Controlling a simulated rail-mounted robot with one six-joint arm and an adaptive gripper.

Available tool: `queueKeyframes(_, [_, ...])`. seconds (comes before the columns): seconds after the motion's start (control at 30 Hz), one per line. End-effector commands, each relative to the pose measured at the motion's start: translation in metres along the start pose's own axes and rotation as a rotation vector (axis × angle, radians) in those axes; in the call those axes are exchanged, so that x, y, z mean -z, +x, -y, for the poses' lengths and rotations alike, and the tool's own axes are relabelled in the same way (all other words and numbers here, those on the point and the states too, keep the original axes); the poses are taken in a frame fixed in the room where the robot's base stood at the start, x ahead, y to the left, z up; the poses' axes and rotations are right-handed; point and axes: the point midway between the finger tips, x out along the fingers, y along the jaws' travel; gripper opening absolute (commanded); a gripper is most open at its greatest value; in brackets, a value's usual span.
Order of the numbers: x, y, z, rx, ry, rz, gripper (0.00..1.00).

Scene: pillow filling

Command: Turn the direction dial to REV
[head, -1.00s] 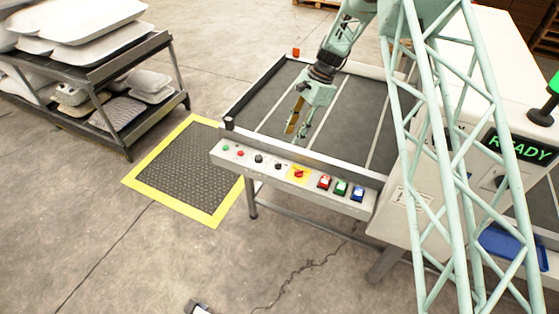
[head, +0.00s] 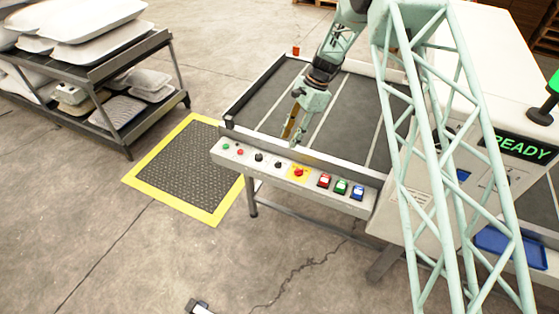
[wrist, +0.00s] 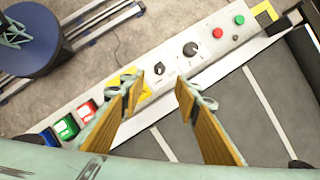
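The control panel (head: 240,163) runs along the front edge of the belt table. It carries two black dials, a larger one (head: 258,157) and a smaller one (head: 278,164). In the wrist view the larger dial (wrist: 190,49) has marks around it, and the smaller dial (wrist: 159,69) lies between it and a yellow plate. The lettering is too small to read, so I cannot tell for certain which is the direction dial or where it points. My gripper (head: 291,131) is open and empty above the panel's rear edge; its fingers (wrist: 160,86) are spread, apart from both dials.
A red knob on a yellow plate (head: 299,172) sits right of the dials, then red (head: 324,181), green (head: 341,187) and blue (head: 358,192) switches. Small green (head: 226,146) and red (head: 240,152) buttons are at the left end. A machine reading READY (head: 520,147) stands right.

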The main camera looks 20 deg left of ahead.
Motion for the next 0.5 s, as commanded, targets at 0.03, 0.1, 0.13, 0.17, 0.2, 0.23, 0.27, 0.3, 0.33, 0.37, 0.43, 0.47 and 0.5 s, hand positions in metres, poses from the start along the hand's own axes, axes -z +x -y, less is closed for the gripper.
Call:
queueKeyframes(0.03, [0.0, 0.006, 0.0, -0.001, 0.0, 0.0, 0.3])
queueKeyframes(0.1, [0.0, 0.013, 0.0, -0.001, 0.0, 0.0, 0.3])
queueKeyframes(0.13, [0.0, 0.017, 0.0, -0.001, 0.0, 0.0, 0.3])
queueKeyframes(0.17, [0.0, 0.021, 0.0, -0.001, 0.0, 0.0, 0.3])
queueKeyframes(0.2, [0.0, 0.026, 0.0, -0.002, 0.0, 0.0, 0.3])
queueKeyframes(0.23, [0.0, 0.03, -0.001, -0.002, 0.0, 0.001, 0.3])
queueKeyframes(0.27, [0.0, 0.034, 0.0, -0.002, 0.0, 0.001, 0.3])
queueKeyframes(0.3, [0.0, 0.039, 0.0, -0.001, 0.0, 0.001, 0.3])
queueKeyframes(0.33, [0.0, 0.043, 0.0, -0.001, 0.0, 0.0, 0.3])
queueKeyframes(0.37, [0.0, 0.047, 0.0, -0.001, 0.0, 0.0, 0.3])
queueKeyframes(0.43, [0.0, 0.056, 0.0, -0.002, 0.001, 0.001, 0.3])
queueKeyframes(0.47, [0.0, 0.06, -0.001, -0.002, 0.001, 0.001, 0.3])
queueKeyframes(0.5, [0.0, 0.066, -0.001, -0.002, 0.001, 0.001, 0.3])
